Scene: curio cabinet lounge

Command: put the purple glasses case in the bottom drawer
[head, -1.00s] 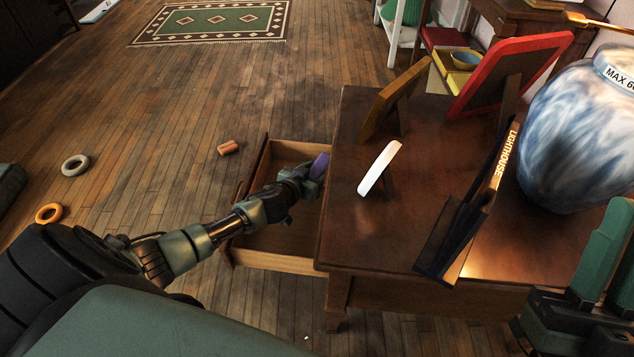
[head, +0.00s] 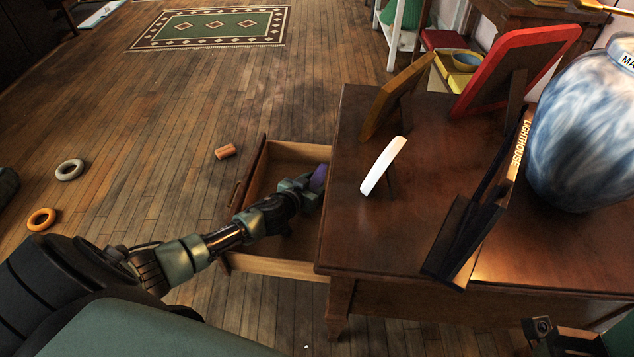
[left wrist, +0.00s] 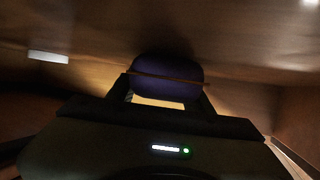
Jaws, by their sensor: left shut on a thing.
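The purple glasses case (head: 319,178) is in my left gripper (head: 311,186), over or inside the open drawer (head: 272,267) of the dark wooden cabinet. In the left wrist view the case (left wrist: 166,78) sits between the two fingertips, dark purple with a thin band across it. My left gripper is shut on it. The cabinet top hides part of the case's surroundings, and I cannot tell whether the case touches the drawer floor. Part of my right arm (head: 560,338) shows at the bottom right; its fingers are out of the picture.
A small orange-brown block (head: 225,152) and two rings lie on the floor at left.

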